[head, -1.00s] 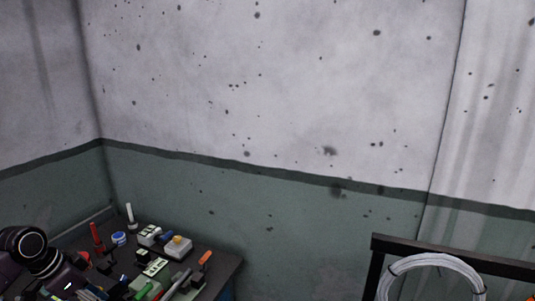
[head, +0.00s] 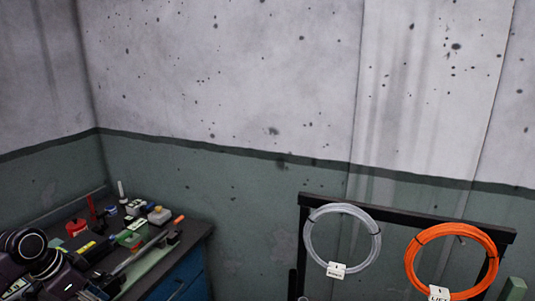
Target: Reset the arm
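Part of my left arm (head: 35,262), with dark round joints and purple-grey links, shows at the lower left corner of the head view, in front of the workbench. I cannot make out a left gripper there. My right arm and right gripper are out of view.
A dark workbench (head: 205,231) with blue drawers (head: 183,279) stands in the left corner, crowded with small tools and parts. A grey-white coil (head: 309,238) and an orange coil (head: 411,265), both tagged, hang on a black frame (head: 408,216) at the right. Bare wall lies behind.

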